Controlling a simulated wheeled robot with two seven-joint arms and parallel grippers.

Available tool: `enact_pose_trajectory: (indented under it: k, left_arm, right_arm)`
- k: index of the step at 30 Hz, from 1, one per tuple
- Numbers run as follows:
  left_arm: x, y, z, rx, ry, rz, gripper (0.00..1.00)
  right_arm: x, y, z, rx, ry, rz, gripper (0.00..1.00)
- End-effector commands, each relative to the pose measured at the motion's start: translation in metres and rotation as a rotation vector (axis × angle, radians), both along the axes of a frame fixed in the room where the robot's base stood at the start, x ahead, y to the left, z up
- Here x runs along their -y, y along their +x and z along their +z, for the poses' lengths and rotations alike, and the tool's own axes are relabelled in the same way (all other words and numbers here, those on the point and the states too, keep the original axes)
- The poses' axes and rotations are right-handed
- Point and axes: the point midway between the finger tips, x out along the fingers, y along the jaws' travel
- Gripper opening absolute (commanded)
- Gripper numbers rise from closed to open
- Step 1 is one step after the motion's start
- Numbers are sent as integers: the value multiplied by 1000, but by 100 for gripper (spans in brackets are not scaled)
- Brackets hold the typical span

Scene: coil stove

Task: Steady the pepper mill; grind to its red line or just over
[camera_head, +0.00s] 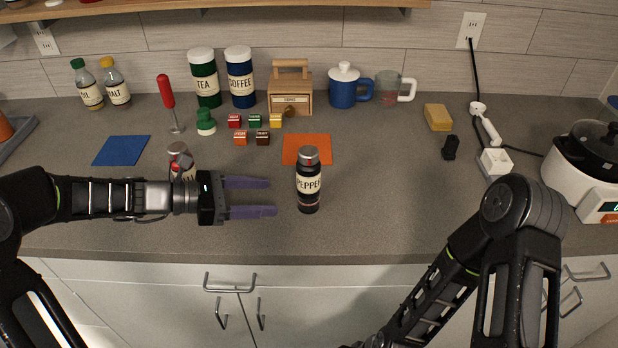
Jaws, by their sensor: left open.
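The pepper mill (308,185) stands upright on the grey counter in the head view. It is black with a cream PEPPER label, a silver top with a red mark, and a thin reddish line low on its body. My left gripper (262,197) is open, with its purple fingers pointing right toward the mill. The fingertips are a little left of the mill and apart from it. My right arm (440,285) comes in at the lower right; its gripper is out of the picture.
A second mill-like bottle (178,155) stands partly hidden behind my left arm. An orange mat (306,142) lies just behind the pepper mill; several small coloured boxes (241,138) sit behind left. A white cooker (590,170) stands far right.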

Motion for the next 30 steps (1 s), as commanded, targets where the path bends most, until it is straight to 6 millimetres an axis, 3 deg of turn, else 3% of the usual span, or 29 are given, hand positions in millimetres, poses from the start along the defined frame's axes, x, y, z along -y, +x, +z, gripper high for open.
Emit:
enact_pose_trajectory:
  k: [8,21,30]
  left_arm:
    - [18,5,-8,0,-1,-3,62]
    - [74,22,-26,0,0,-2,62]
    - [91,28,-29,0,-1,-1,62]
  right_arm:
    - [0,0,-10,1,0,0,36]
    - [0,1,-33,3,0,-1,36]
    - [0,1,-37,3,0,-1,36]
